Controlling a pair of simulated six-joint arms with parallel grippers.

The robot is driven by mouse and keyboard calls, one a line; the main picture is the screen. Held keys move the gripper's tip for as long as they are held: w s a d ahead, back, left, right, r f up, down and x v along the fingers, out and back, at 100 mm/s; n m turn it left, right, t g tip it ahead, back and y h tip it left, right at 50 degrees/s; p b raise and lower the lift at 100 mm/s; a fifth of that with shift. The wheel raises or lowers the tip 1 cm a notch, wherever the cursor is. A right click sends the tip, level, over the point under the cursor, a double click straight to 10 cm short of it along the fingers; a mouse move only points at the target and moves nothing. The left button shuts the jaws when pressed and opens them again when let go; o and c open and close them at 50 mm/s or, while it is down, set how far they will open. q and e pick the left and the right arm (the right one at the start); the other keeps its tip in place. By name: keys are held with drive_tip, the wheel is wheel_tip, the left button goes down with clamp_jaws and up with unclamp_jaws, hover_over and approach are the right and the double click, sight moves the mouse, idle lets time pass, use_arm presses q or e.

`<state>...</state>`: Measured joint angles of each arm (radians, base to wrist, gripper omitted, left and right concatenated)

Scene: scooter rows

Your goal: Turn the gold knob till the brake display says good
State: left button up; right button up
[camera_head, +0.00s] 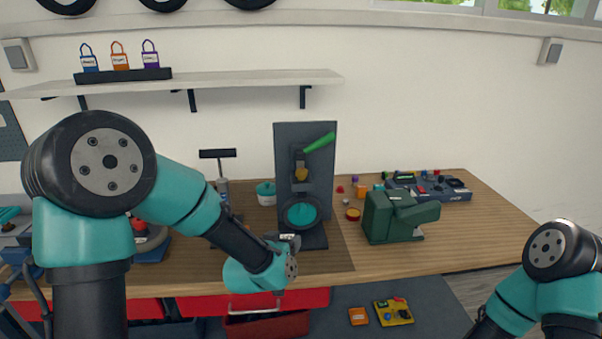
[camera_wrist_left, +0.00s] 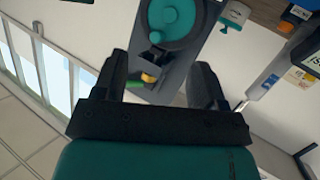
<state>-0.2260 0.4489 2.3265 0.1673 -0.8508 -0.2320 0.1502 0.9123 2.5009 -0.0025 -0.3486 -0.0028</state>
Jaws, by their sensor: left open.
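The gold knob (camera_head: 301,173) is on the front of an upright dark grey panel (camera_head: 285,140), below a green lever and above a teal disc. In the left wrist view, the gold knob (camera_wrist_left: 148,78) appears between the fingertips, beyond them and not touching. My left gripper (camera_head: 289,241) is low in front of the panel's base, mostly hidden behind its own wrist; the left wrist view shows its two fingers (camera_wrist_left: 160,85) apart and empty. A small white label shows beside the gripper, too small to read. I cannot make out a brake display reading. My right gripper is out of view.
A green machine (camera_head: 390,218) stands right of the panel on the wooden bench (camera_head: 480,225). A blue tray (camera_head: 450,191) with small parts lies behind it.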

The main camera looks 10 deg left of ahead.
sight(299, 173)
use_arm(q)
wheel_tip(299, 173, up, 12)
drive_tip(key=w+a+m+t, duration=0.2)
drive_tip(key=t, duration=0.1)
drive_tip(key=shift+a, duration=0.4)
drive_tip(key=shift+f, duration=0.1)
drive_tip(key=w+d, duration=0.1)
drive_tip(key=w, duration=0.4)
drive_tip(key=w+d, duration=0.1)
drive_tip(key=w, duration=0.5)
drive_tip(key=w+d, duration=0.1)
drive_tip(key=w, duration=0.5)
drive_tip(key=shift+d, duration=0.2)
drive_tip(key=shift+c, duration=0.3)
drive_tip(key=c, duration=0.9)
drive_tip(key=shift+o, duration=0.2)
